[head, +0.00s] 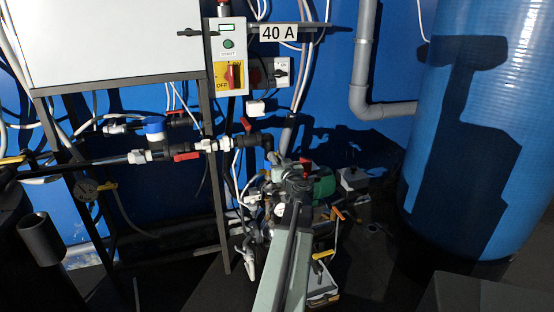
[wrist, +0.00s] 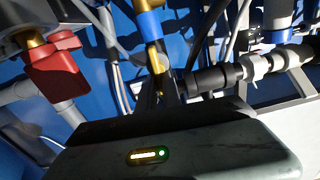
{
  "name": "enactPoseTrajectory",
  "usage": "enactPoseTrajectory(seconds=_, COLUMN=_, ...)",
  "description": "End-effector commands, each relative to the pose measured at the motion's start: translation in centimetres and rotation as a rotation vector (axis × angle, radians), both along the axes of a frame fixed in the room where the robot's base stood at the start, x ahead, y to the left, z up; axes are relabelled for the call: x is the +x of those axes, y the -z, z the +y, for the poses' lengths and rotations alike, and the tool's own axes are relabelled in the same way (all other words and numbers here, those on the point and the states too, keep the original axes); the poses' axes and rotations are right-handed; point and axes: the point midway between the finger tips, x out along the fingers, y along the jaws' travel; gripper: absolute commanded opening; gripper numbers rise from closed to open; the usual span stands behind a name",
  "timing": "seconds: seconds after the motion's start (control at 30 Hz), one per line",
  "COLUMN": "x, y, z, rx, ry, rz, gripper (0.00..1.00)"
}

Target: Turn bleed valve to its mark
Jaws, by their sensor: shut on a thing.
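My gripper (wrist: 164,84) is at the centre of the wrist view, above its own dark body with a lit bar. It is shut on a narrow brass-yellow piece (wrist: 155,58) with a blue sleeve above it, which seems to be the bleed valve's handle. The fingertips are dark and partly hidden. I cannot make out a mark. A red valve handle (wrist: 60,68) on a brass stem is close by on the left, apart from the gripper. In the head view my arm reaches to the pump fittings, beside a red handle (head: 305,161); the held piece is not clear there.
A pipe run with a red-handled valve (head: 186,156) and a blue-topped fitting (head: 154,127) crosses the left. A green pump motor (head: 322,187) is close to the arm. A large blue tank (head: 480,130) stands right. A control box (head: 228,58) hangs above.

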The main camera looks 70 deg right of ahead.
Motion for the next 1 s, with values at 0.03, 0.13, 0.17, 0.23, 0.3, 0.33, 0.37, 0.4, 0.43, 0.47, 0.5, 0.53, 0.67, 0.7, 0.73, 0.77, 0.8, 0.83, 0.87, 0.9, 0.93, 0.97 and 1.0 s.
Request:
enactPoseTrajectory(seconds=0.03, x=-0.12, y=0.08, z=0.09, rx=0.015, ry=0.000, rz=-0.017, gripper=0.00)
enactPoseTrajectory(seconds=0.13, x=-0.21, y=0.11, z=0.05, rx=0.058, ry=-0.001, rz=-0.069, gripper=0.00)
enactPoseTrajectory(seconds=0.17, x=-0.24, y=0.12, z=0.02, rx=0.073, ry=-0.001, rz=-0.088, gripper=0.00)
enactPoseTrajectory(seconds=0.23, x=-0.31, y=0.15, z=-0.03, rx=0.111, ry=-0.001, rz=-0.134, gripper=0.00)
enactPoseTrajectory(seconds=0.3, x=-0.39, y=0.18, z=-0.09, rx=0.152, ry=-0.001, rz=-0.185, gripper=0.00)
enactPoseTrajectory(seconds=0.33, x=-0.42, y=0.21, z=-0.12, rx=0.169, ry=-0.001, rz=-0.207, gripper=0.00)
enactPoseTrajectory(seconds=0.37, x=-0.45, y=0.22, z=-0.14, rx=0.187, ry=-0.002, rz=-0.229, gripper=0.00)
enactPoseTrajectory(seconds=0.4, x=-0.49, y=0.25, z=-0.18, rx=0.211, ry=-0.002, rz=-0.259, gripper=0.00)
enactPoseTrajectory(seconds=0.43, x=-0.51, y=0.28, z=-0.20, rx=0.230, ry=-0.002, rz=-0.281, gripper=0.00)
enactPoseTrajectory(seconds=0.47, x=-0.54, y=0.30, z=-0.24, rx=0.248, ry=-0.002, rz=-0.304, gripper=0.00)
enactPoseTrajectory(seconds=0.5, x=-0.58, y=0.33, z=-0.27, rx=0.272, ry=-0.002, rz=-0.332, gripper=0.00)
enactPoseTrajectory(seconds=0.53, x=-0.61, y=0.36, z=-0.29, rx=0.291, ry=-0.002, rz=-0.354, gripper=0.00)
enactPoseTrajectory(seconds=0.67, x=-0.72, y=0.49, z=-0.39, rx=0.369, ry=-0.002, rz=-0.450, gripper=0.00)
enactPoseTrajectory(seconds=0.7, x=-0.76, y=0.53, z=-0.42, rx=0.392, ry=-0.003, rz=-0.479, gripper=0.00)
enactPoseTrajectory(seconds=0.73, x=-0.78, y=0.56, z=-0.44, rx=0.410, ry=-0.003, rz=-0.501, gripper=0.00)
enactPoseTrajectory(seconds=0.77, x=-0.81, y=0.59, z=-0.47, rx=0.428, ry=-0.003, rz=-0.523, gripper=0.00)
enactPoseTrajectory(seconds=0.8, x=-0.84, y=0.65, z=-0.49, rx=0.452, ry=-0.003, rz=-0.553, gripper=0.00)
enactPoseTrajectory(seconds=0.83, x=-0.85, y=0.68, z=-0.51, rx=0.470, ry=-0.003, rz=-0.575, gripper=0.00)
enactPoseTrajectory(seconds=0.87, x=-0.88, y=0.72, z=-0.54, rx=0.488, ry=-0.003, rz=-0.597, gripper=0.00)
enactPoseTrajectory(seconds=0.9, x=-0.91, y=0.77, z=-0.56, rx=0.513, ry=-0.003, rz=-0.626, gripper=0.00)
enactPoseTrajectory(seconds=0.93, x=-0.93, y=0.82, z=-0.58, rx=0.530, ry=-0.003, rz=-0.647, gripper=0.00)
enactPoseTrajectory(seconds=0.97, x=-0.95, y=0.85, z=-0.60, rx=0.549, ry=-0.003, rz=-0.670, gripper=0.00)
enactPoseTrajectory(seconds=1.0, x=-0.98, y=0.91, z=-0.62, rx=0.573, ry=-0.002, rz=-0.699, gripper=0.00)
